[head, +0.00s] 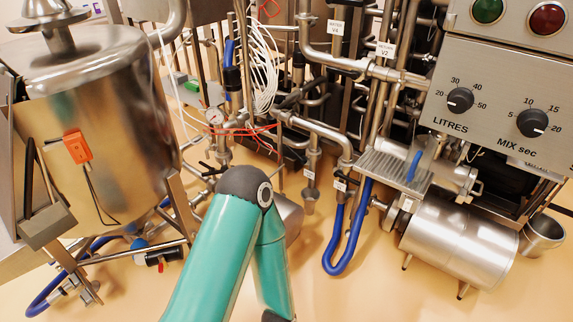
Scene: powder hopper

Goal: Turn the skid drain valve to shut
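I cannot tell which fitting is the skid drain valve. A small valve with a black lever (213,168) sits on the low pipework left of my arm's elbow. Small tagged valves and pipe ends (340,186) sit low in the middle of the skid, and their tags are too small to read. A black and blue fitting with a red part (158,258) lies low at the left, under the steel vessel. A teal arm of mine rises from the bottom edge and bends down again at its elbow, hiding pipework behind it. Neither gripper shows.
A large steel vessel (110,125) with an orange box (77,147) fills the left. A control panel (500,100) with two dials stands at upper right. A steel cylinder (460,245) and cup (541,235) sit below. A blue hose (345,262) loops down over clear tan floor.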

